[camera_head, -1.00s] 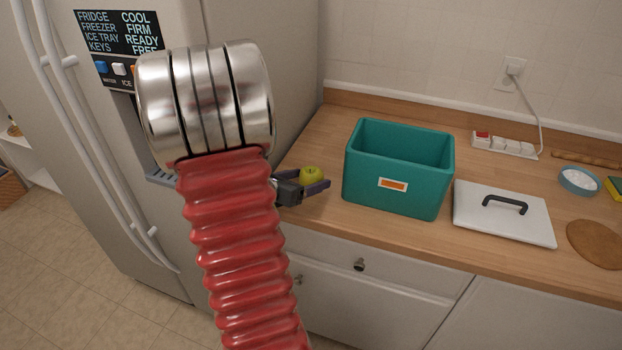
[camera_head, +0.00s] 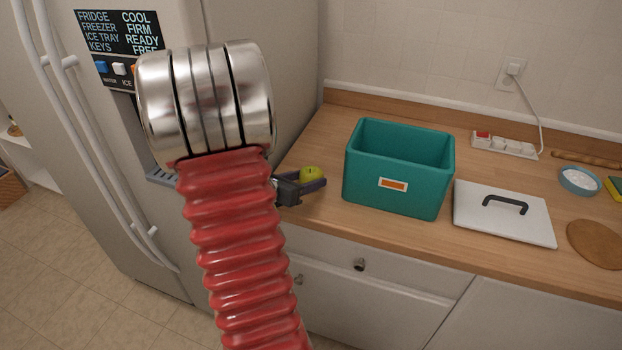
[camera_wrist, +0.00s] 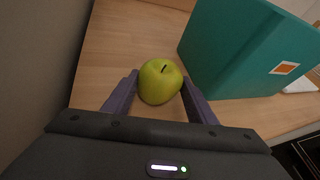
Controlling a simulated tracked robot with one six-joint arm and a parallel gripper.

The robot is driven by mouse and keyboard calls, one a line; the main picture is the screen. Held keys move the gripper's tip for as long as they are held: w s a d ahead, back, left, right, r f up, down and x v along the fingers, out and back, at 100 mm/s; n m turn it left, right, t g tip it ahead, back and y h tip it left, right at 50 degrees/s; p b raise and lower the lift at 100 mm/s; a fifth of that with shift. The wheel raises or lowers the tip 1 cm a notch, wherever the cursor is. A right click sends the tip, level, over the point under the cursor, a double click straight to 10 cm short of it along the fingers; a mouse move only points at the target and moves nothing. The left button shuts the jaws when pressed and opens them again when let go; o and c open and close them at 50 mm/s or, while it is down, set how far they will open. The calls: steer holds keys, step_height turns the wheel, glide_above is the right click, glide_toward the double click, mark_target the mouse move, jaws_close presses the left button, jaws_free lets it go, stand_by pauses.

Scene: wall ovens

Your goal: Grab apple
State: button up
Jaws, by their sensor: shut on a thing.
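A yellow-green apple (camera_head: 312,174) is at the left end of the wooden counter, left of a teal bin. In the wrist view the apple (camera_wrist: 160,82) sits between the two dark fingers, stem up. My gripper (camera_head: 312,183) is shut on the apple, with a finger against each side, as the wrist view of my gripper (camera_wrist: 159,90) also shows. I cannot tell whether the apple still touches the counter. My arm hides part of the gripper's base in the head view.
The open teal bin (camera_head: 395,195) stands close to the right of the apple. A white lid (camera_head: 503,226) with a black handle lies right of it. A power strip (camera_head: 503,146) is behind, a bowl (camera_head: 579,181) further right. The fridge (camera_head: 265,60) rises on the left.

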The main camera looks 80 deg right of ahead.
mark_target(307, 173)
steer(key=shift+r, duration=0.15)
step_height(307, 173, up, 18)
stand_by(0.7)
stand_by(0.5)
